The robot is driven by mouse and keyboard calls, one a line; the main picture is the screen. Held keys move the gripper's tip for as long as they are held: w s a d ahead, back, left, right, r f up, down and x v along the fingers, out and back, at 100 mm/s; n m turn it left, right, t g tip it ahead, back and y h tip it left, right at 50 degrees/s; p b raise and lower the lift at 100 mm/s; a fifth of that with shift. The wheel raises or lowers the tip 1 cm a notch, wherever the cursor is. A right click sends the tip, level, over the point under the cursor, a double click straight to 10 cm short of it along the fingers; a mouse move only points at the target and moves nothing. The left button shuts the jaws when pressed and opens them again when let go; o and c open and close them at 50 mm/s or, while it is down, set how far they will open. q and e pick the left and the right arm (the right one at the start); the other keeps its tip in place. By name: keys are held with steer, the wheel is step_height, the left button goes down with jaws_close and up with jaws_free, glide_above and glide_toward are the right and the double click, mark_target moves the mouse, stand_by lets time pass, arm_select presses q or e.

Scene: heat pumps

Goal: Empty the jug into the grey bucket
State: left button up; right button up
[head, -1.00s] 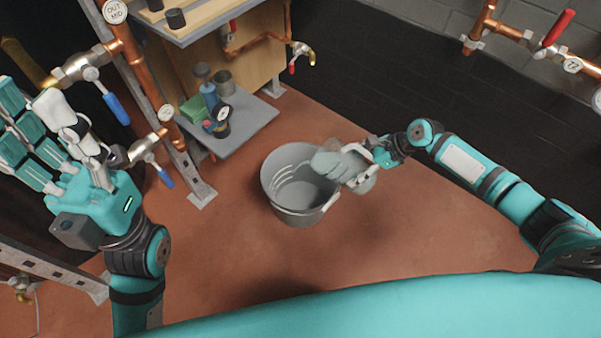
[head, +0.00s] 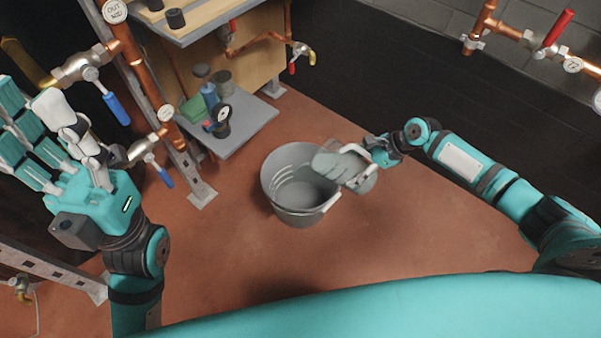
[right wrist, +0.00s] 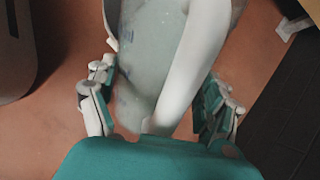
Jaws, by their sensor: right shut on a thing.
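The grey bucket (head: 290,212) stands upright on the floor in the middle of the head view. The translucent jug (head: 343,165) is tilted over the bucket's right rim, its mouth end toward the bucket. My right gripper (head: 377,152) is shut on the jug's white handle. In the right wrist view the jug (right wrist: 140,75) and its pale handle (right wrist: 185,75) lie between the fingers of the right gripper (right wrist: 158,108). I cannot make out a stream of liquid. My left gripper (head: 70,150) is raised at the far left, away from bucket and jug, its fingers spread.
A low grey shelf (head: 250,118) with bottles and a can stands behind the bucket. Copper pipes with blue-handled valves (head: 117,108) rise at the left, beside a metal upright (head: 190,175). A red-handled valve (head: 558,28) is at the upper right. The floor around the bucket is clear.

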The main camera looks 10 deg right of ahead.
steer(key=shift+w+a+r+h, duration=0.15)
steer(key=shift+a+r+h, duration=0.1)
steer(key=shift+h, duration=0.45)
stand_by(2.6)
steer(key=shift+w+a+r+g+h+b, duration=0.15)
steer(key=shift+a+g+h+b, duration=0.2)
steer(key=shift+g+h+b, duration=0.45)
stand_by(3.4)
steer(key=shift+w+a, duration=0.1)
steer(key=shift+a, duration=0.05)
stand_by(0.4)
